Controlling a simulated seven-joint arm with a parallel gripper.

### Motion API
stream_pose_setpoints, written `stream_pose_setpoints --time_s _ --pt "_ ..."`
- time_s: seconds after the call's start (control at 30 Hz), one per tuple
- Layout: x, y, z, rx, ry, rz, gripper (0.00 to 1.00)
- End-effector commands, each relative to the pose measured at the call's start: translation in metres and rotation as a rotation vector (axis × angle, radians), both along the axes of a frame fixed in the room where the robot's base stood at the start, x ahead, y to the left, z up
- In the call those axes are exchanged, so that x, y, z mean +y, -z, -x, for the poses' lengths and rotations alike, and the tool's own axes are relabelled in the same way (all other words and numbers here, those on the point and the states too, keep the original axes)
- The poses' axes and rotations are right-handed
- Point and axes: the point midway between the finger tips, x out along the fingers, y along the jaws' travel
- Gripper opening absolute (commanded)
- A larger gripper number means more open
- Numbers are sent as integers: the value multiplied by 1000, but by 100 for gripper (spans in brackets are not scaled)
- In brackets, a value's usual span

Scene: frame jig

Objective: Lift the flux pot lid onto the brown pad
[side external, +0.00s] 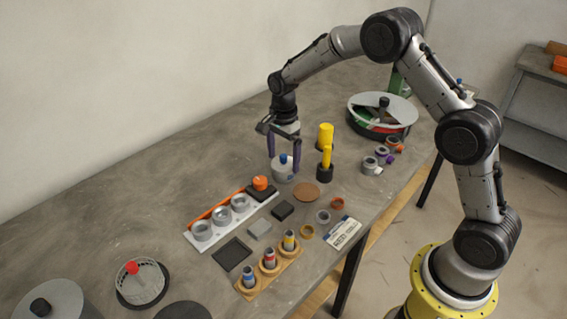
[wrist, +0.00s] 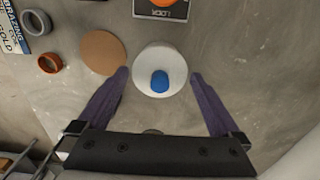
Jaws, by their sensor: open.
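The flux pot (side external: 282,172) is a small pale grey round pot with a lid and a blue knob (side external: 283,158). In the wrist view the round white lid (wrist: 145,73) with its blue knob (wrist: 160,81) lies between my fingertips. My gripper (side external: 284,158) is open above and around the pot, with a purple finger on either side; the fingers also show in the wrist view (wrist: 159,76). I cannot tell whether either finger touches the lid. The round brown pad (side external: 306,192) lies bare beside the pot; it is left of the lid in the wrist view (wrist: 103,53).
A yellow cylinder (side external: 325,135) and a yellow-topped black holder (side external: 325,165) stand close to the right of the pot. A black block with an orange knob (side external: 261,185) is at its left. A divided round tray (side external: 382,118) stands farther back. Rings and a white label card (side external: 343,233) lie near the front edge.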

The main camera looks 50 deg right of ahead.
Motion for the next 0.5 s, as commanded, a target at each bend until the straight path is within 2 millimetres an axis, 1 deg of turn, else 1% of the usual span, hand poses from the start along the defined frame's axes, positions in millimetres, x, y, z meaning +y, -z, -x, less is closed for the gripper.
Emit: stream_pose_setpoints --time_s 0.13,0.17,0.3,0.47,0.5 --pt "0 0 0 1 0 0 100" --pt "0 0 0 1 0 0 96" --pt "0 0 0 1 0 0 71" --pt "0 0 0 1 0 0 42" --pt "0 0 0 1 0 0 35"
